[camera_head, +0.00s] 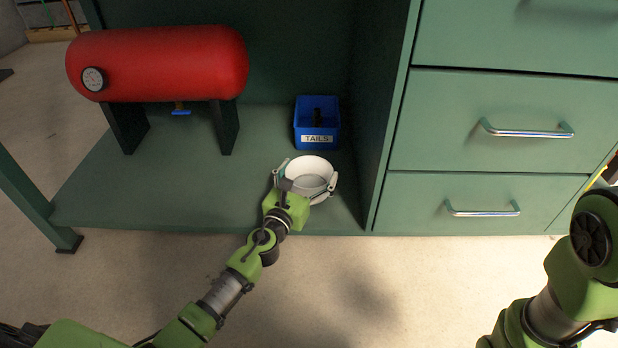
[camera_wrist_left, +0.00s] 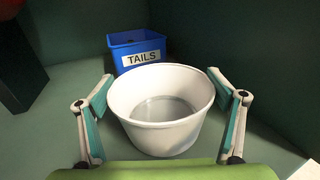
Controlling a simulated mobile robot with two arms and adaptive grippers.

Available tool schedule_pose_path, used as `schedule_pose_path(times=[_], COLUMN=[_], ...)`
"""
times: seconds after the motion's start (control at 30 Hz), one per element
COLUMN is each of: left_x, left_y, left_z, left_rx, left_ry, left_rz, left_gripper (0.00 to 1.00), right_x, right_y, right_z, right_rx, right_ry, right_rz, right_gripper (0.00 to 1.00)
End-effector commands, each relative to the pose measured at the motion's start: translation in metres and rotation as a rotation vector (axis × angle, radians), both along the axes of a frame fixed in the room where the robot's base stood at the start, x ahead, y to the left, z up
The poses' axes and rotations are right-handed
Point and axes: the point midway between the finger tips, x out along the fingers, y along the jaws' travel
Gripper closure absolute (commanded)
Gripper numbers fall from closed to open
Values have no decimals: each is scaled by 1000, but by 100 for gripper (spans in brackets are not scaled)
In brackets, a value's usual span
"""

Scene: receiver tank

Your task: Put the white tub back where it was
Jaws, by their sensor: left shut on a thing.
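The white tub (camera_head: 312,168) is upright and open-topped at the front of the green lower shelf, just in front of the blue TAILS bin. In the left wrist view the tub (camera_wrist_left: 165,138) looks empty inside. I cannot tell whether the tub's base touches the shelf. My right arm shows at the right edge, but its gripper is not in view.
The blue bin (camera_head: 317,138) labelled TAILS holds something dark. A red tank (camera_head: 165,63) with a gauge stands on dark legs at the left of the shelf (camera_head: 180,190). Green drawers (camera_head: 470,150) are at the right. Bare shelf lies between tank and tub.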

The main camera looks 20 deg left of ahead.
Motion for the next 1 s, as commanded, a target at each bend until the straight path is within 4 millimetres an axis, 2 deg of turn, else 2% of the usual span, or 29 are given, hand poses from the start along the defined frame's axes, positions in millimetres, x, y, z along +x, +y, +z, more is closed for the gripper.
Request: schedule_pose_path(times=[0.27, 0.3, 0.33, 0.7, 0.87, 1.0], left_x=[0, 0, 0, -1, -28, -59], left_y=[0, 0, 0, 0, 3, 5], left_z=[-2, -1, -1, 5, 1, 1], left_rx=[0, 0, 0, 0, 2, 1], left_ry=[-1, 0, 0, 0, 3, 3], left_rz=[-1, -1, -1, 0, -2, -2], left_gripper=[40, 9, 1, 0, 0, 0], right_x=[0, 0, 0, 0, -1, -1], right_y=[0, 0, 0, 0, 0, 0], right_z=[-2, -2, -1, 5, 7, 8], right_rx=[-1, -1, 0, 0, 0, 0], right_ry=[-1, -1, -1, -2, -3, -3], right_rz=[0, 0, 0, 0, 0, 0], right_gripper=[0, 0, 0, 0, 0, 0])
